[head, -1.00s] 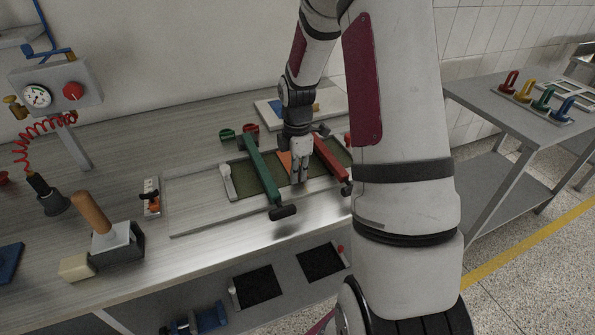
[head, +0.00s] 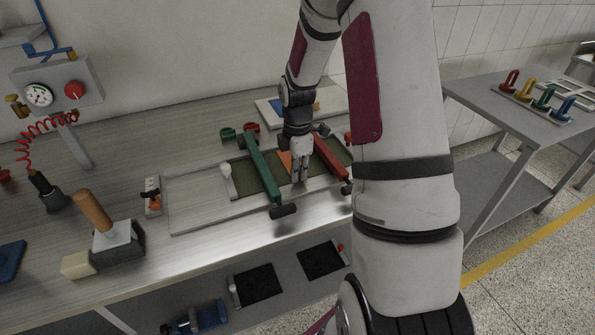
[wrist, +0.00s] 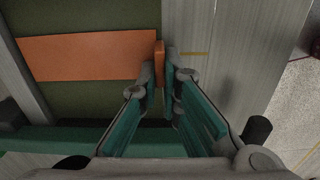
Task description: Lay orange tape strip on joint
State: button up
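The orange tape strip (wrist: 90,56) lies flat across a dark green surface (wrist: 90,15) in the wrist view. Its right end stands up as a small tab at the green surface's edge. My gripper (wrist: 160,75) has its two fingertips close on either side of this tab and looks shut on it. In the head view, the strip (head: 286,160) shows partly, between the green bar (head: 263,168) and my gripper (head: 300,178). My gripper points down between the green bar and the red bar (head: 330,160). The joint cannot be made out.
A wood-handled block (head: 96,215) and a pale block (head: 78,265) stand at the bench's left front. A small white-and-orange piece (head: 151,197) lies left of the board (head: 195,205). Green and red rings (head: 228,134) sit behind. The board's left part is bare.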

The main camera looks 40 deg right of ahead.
jog(key=o, duration=0.5)
jog(key=shift+c, duration=0.2)
notch_tip(320, 180, up, 12)
jog(key=s+a+r+m+t+h, duration=0.1)
jog(key=s+a+r+m+t, duration=0.1)
jog(key=s+a+r+m, duration=0.8)
jog(key=s+a+r+m+t, duration=0.1)
jog(key=s+a+m, duration=0.1)
jog(key=s+a, duration=0.3)
jog(key=s+a+r+m+t+y, duration=0.1)
jog(key=s+a+r+m, duration=0.1)
jog(key=s+a, duration=0.2)
jog(key=s, duration=0.3)
jog(key=shift+s+a+r+m, duration=0.15)
jog(key=shift+s+a+m, duration=0.05)
jog(key=shift+a+m, duration=0.15)
